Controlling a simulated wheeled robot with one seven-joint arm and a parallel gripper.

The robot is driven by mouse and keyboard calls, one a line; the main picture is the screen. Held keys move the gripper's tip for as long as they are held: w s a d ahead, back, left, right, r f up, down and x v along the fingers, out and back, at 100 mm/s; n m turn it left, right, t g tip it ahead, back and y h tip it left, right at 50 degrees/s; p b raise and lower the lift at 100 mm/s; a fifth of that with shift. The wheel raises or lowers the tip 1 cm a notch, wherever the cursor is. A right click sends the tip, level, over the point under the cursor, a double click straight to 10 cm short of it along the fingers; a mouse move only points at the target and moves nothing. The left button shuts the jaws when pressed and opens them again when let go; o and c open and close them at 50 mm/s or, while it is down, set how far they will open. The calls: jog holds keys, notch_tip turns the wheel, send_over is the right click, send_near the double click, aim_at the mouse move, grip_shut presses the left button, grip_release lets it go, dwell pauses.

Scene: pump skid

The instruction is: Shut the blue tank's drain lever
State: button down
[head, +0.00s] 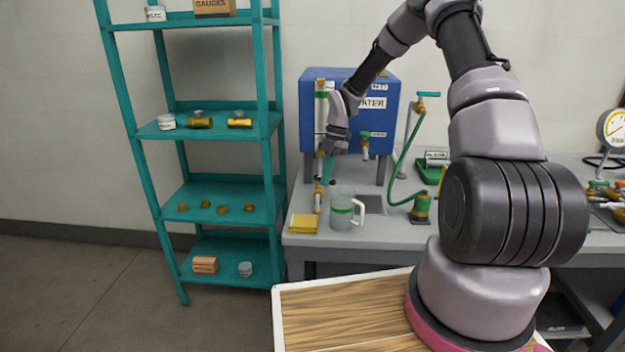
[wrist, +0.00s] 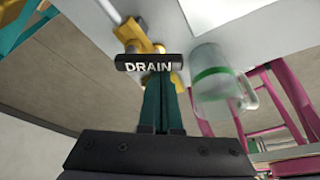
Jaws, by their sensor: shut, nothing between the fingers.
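The blue tank (head: 318,125), labelled WATER, stands on the bench at the back. A vertical pipe runs down its left side to a brass drain fitting (head: 318,197). In the wrist view a black bar marked DRAIN (wrist: 148,63) lies across yellow brass parts (wrist: 133,34). I cannot tell whether the bar is the lever or a label. My gripper (head: 326,174) points down in front of the tank's left side, above the fitting. Its teal fingers (wrist: 161,103) are shut and empty, their tips at the bar. Contact is unclear, and the tips are partly hidden.
A clear jug with a green band (head: 341,210) stands right beside the fitting, close to my fingers. A green hose (head: 403,157) hangs to the right. A teal shelf (head: 272,75) stands left.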

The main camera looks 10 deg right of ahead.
jog(key=shift+w+d, duration=0.25)
dwell(0.3)
jog(key=shift+w+a, duration=0.45)
jog(key=shift+a, duration=0.15)
